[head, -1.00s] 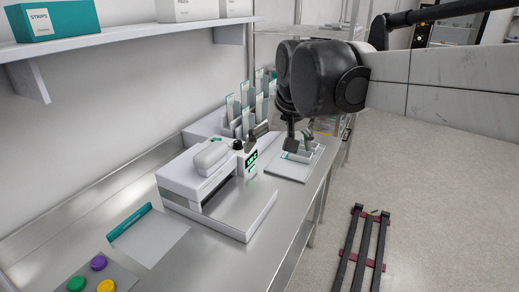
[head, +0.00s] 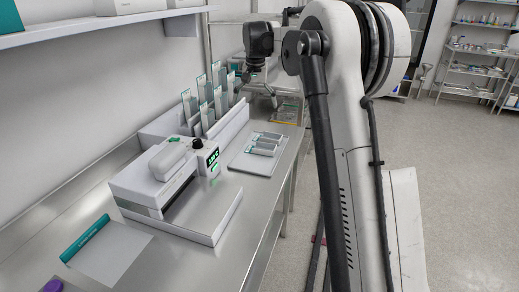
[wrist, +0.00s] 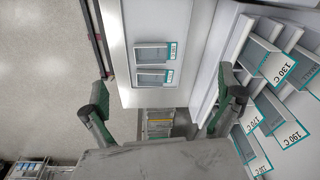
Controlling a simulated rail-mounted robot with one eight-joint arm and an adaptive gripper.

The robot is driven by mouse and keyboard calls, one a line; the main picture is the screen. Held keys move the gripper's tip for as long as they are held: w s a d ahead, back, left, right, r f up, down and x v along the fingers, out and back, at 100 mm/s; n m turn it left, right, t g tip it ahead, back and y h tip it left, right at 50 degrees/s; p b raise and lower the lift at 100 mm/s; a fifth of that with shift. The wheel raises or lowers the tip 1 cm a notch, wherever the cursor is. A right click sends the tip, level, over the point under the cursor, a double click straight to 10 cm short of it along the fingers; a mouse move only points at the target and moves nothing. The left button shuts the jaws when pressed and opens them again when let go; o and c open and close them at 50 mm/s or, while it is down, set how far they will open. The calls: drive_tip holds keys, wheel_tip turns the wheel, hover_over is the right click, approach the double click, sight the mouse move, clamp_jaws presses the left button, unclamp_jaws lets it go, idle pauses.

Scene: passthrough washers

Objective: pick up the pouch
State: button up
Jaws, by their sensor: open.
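A flat pale sheet with a teal band along one edge (head: 108,247) lies on the steel counter at the front left in the head view. It looks like a pouch, but I cannot tell for certain. Upright, teal-edged, pouch-like pieces (head: 203,100) stand in a white rack; some carry temperature labels in the wrist view (wrist: 270,62). A pale tray (head: 240,164) holds small grey pieces with teal labels, two of them visible in the wrist view (wrist: 151,53). My gripper (wrist: 165,98) is open and empty above the counter, beyond the tray in the head view (head: 262,92).
A white sealer-like machine (head: 160,170) with a lit green display stands between the sheet and the tray. A wall shelf (head: 90,33) with boxes hangs above. A yellowish item (head: 287,110) lies at the far end. Open floor is at right.

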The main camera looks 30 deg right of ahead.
drive_tip(key=m+g, duration=0.2)
hover_over(264, 146)
wheel_tip(264, 146, down, 11)
wheel_tip(264, 146, down, 9)
drive_tip(key=shift+w+d+r, duration=0.1)
drive_tip(key=shift+d+r, duration=0.05)
drive_tip(key=shift+f+p, duration=0.4)
drive_tip(key=shift+f, duration=2.3)
drive_tip(key=c, duration=0.8)
